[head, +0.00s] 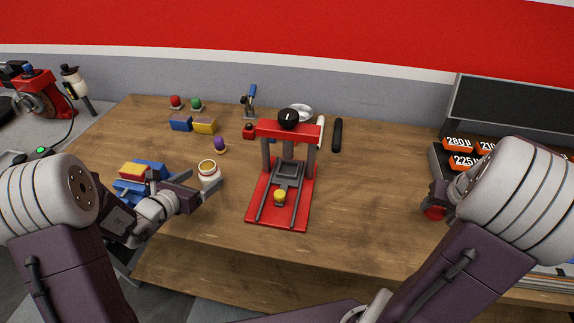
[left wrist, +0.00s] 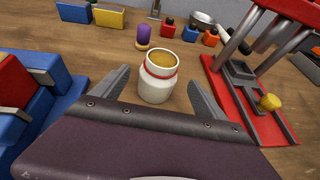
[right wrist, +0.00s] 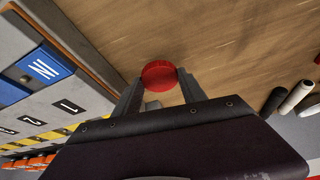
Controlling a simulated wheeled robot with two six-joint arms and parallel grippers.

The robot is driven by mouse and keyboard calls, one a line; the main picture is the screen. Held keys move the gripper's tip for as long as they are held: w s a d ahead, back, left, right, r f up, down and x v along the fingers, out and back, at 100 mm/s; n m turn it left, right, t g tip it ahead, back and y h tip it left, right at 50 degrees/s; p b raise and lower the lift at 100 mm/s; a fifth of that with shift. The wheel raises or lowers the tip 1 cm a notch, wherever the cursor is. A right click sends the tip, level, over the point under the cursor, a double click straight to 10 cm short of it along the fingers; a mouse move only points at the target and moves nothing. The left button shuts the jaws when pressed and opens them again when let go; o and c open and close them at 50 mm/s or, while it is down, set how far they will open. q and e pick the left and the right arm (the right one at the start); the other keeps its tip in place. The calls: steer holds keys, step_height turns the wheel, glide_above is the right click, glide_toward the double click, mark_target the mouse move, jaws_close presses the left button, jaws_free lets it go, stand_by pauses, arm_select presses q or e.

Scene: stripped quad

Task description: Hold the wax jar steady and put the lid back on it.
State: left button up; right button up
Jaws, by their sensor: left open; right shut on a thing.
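The wax jar (head: 208,168) is a white, open-topped jar with a red band and yellow wax inside. It stands upright on the wooden bench, left of the red press. My left gripper (head: 206,180) is open at the jar, with one finger on each side. In the left wrist view, the jar (left wrist: 156,88) shows between the fingers, with gaps beside it. The lid is a red disc (right wrist: 159,76), shut between the fingertips of my right gripper (right wrist: 160,80). In the head view, the lid (head: 432,213) is at the right, far from the jar, with the gripper partly hidden by my arm.
A red press (head: 262,205) with a black knob stands right of the jar. Blue, red and yellow blocks (head: 131,187) are close on its left. A purple-topped stamp (head: 219,145) stands behind it. A labelled organiser (head: 462,162) is at the right. The bench between press and organiser is clear.

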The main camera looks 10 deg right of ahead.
mark_target(204, 178)
arm_select(q)
steer(key=x, duration=0.5)
steer(key=shift+a+f, duration=0.1)
steer(key=shift+f, duration=0.2)
arm_select(e)
steer(key=shift+r, duration=0.2)
arm_select(q)
steer(key=c, duration=1.6)
steer(key=shift+r, duration=0.1)
